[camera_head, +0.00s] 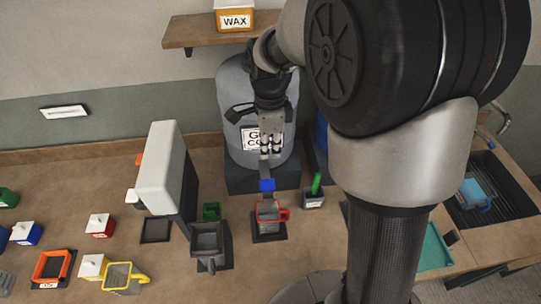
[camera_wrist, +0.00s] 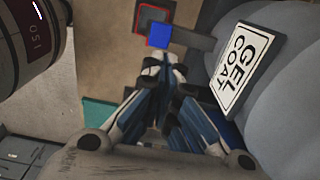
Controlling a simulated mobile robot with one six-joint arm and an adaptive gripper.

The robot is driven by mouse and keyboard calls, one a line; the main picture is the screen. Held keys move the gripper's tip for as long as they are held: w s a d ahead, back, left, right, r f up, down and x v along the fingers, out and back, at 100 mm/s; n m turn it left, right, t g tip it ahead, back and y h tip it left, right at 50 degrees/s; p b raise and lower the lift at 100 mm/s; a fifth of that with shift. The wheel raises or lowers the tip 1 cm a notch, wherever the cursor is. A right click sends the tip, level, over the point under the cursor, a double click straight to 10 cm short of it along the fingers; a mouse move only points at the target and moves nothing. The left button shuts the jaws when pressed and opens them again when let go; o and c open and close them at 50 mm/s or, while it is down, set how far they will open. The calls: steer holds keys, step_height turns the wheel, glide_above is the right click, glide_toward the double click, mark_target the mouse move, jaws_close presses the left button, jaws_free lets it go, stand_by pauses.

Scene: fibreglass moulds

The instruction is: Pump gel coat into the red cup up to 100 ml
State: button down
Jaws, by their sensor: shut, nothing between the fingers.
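The grey gel coat drum (camera_head: 232,130) stands against the back wall, and its GEL COAT label (camera_wrist: 243,66) shows in the wrist view. A grey arm with a blue end (camera_head: 267,185) sticks out in front of the drum above the red cup (camera_head: 280,215). The blue end also shows in the wrist view (camera_wrist: 159,35), just beyond my fingertips. The cup stands on a dark pad (camera_head: 270,237); its fill level cannot be read. My gripper (camera_head: 271,152) is shut and empty in front of the drum label, pointing down; contact with the arm cannot be told.
A dark holder with a green stick (camera_head: 314,198) stands right of the cup. A dark grey jug (camera_head: 207,240) and a tall white-topped machine (camera_head: 162,165) stand left. A yellow cup (camera_head: 118,277) is front left. A shelf with a WAX box (camera_head: 234,20) hangs above.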

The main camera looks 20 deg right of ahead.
mark_target(270, 183)
step_height(270, 183, down, 12)
steer(key=shift+f+b, duration=0.1)
steer(key=shift+b, duration=0.45)
